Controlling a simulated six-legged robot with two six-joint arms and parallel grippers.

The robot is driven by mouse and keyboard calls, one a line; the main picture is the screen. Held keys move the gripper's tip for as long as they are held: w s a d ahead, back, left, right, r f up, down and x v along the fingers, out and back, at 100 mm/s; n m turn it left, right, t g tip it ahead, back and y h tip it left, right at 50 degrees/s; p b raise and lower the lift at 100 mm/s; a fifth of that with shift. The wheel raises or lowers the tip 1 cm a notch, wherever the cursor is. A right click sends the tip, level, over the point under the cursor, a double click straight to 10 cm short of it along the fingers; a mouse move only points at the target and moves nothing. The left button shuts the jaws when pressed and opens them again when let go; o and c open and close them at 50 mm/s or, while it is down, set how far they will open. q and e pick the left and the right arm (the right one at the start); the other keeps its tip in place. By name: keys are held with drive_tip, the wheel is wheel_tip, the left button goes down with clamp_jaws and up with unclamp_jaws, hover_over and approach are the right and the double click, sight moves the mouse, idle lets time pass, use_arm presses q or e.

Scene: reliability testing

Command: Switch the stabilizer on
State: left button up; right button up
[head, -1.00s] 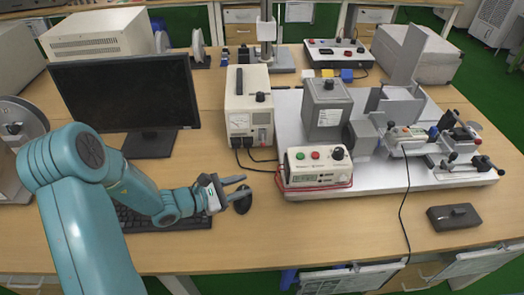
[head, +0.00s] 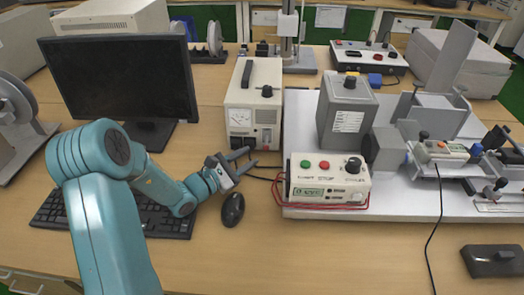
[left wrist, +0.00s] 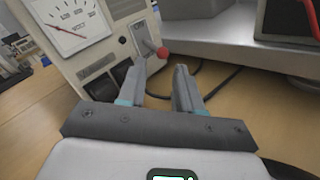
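The stabilizer appears to be the beige box (head: 243,101) with a dial meter and a black top handle, left of the white platform. Its front fills the upper left of the left wrist view, with the meter (left wrist: 66,18) and a metal switch lever with a red ball tip (left wrist: 162,53). The lever sticks out from the panel; I cannot tell its on or off position. My left gripper (head: 248,161) is open and empty, in front of the box's lower front. In the left wrist view its fingers (left wrist: 160,73) point toward the lever, apart from it. My right gripper is out of view.
A control box with green and red buttons (head: 328,182) and a red cable stands right of my gripper, on the white platform (head: 410,207). A black mouse (head: 232,210), a keyboard (head: 120,212) and a monitor (head: 120,80) are to the left. Bare table lies in front.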

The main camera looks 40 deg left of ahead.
sight(266, 145)
use_arm(q)
drive_tip(key=x, duration=0.4)
drive_tip(key=shift+w+d+f, duration=0.1)
drive_tip(key=shift+w+d, duration=0.05)
drive_tip(key=shift+w, duration=0.4)
drive_tip(key=shift+d, duration=0.1)
clamp_jaws()
drive_tip(key=shift+r+p, duration=0.45)
drive_tip(key=shift+p, duration=0.35)
wheel_tip(266, 145, up, 3)
drive_tip(key=n+g+p, duration=0.3)
drive_tip(key=p, duration=0.5)
drive_tip(key=shift+f+g, duration=0.1)
drive_tip(key=shift+g, duration=0.3)
drive_tip(key=shift+w+r+n+g+h+p, duration=0.2)
drive_tip(key=shift+n+g+p, duration=0.6)
drive_tip(key=shift+p, duration=1.85)
drive_tip(key=shift+w+r+n+g+h+p, duration=0.1)
drive_tip(key=shift+r+n+g+h+p, duration=0.6)
drive_tip(key=shift+p, duration=1.95)
drive_tip(key=shift+f+g+y, duration=0.3)
drive_tip(key=shift+f+y, duration=0.1)
drive_tip(key=shift+f, duration=0.05)
